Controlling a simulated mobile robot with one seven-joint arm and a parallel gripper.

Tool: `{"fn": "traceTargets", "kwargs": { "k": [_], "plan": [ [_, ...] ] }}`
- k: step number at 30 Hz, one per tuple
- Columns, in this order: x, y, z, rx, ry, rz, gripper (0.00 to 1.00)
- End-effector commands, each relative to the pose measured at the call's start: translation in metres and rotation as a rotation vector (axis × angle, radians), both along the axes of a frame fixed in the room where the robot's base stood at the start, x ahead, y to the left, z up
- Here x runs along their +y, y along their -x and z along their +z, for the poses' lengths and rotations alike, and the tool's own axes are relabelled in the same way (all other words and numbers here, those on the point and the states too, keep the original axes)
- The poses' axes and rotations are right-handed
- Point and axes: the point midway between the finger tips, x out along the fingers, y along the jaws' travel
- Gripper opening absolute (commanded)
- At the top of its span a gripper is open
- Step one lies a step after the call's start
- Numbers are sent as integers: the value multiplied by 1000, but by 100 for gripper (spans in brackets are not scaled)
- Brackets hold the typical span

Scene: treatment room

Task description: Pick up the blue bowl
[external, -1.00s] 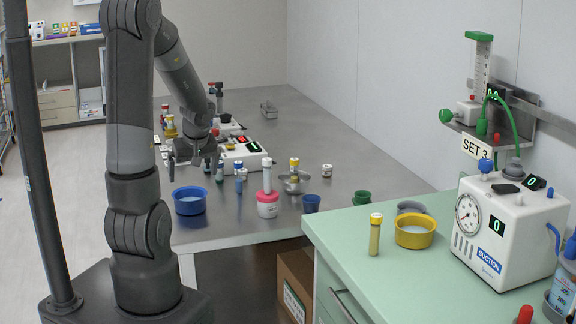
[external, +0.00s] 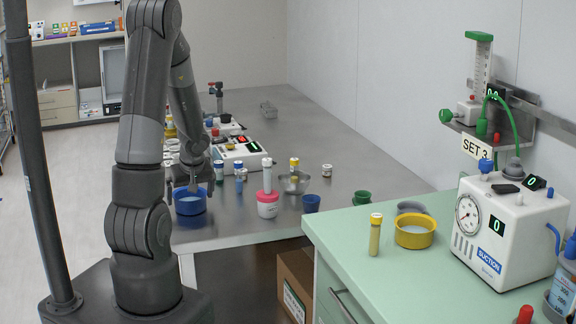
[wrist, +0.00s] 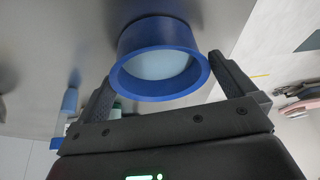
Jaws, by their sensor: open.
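The blue bowl (external: 190,205) stands upright on the near left part of the grey metal table, with pale contents inside. In the wrist view the blue bowl (wrist: 160,88) is at the upper middle, its rim facing the camera. My gripper (external: 193,187) is at the bowl in the external view, fingers pointing down. In the wrist view my gripper (wrist: 165,82) is open, with one finger on each side of the bowl and gaps beside the rim. The exact finger height against the bowl is hard to tell.
A white device (external: 240,152) stands behind. A yellow bowl (external: 414,232) sits on the green counter (external: 345,240).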

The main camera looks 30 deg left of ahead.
Motion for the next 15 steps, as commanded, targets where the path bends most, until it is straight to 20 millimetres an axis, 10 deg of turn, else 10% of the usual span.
{"fn": "traceTargets", "kwargs": {
  "k": [15],
  "plan": [
    [4, -4, -15, 0, 0, -1, 97]
  ]
}}
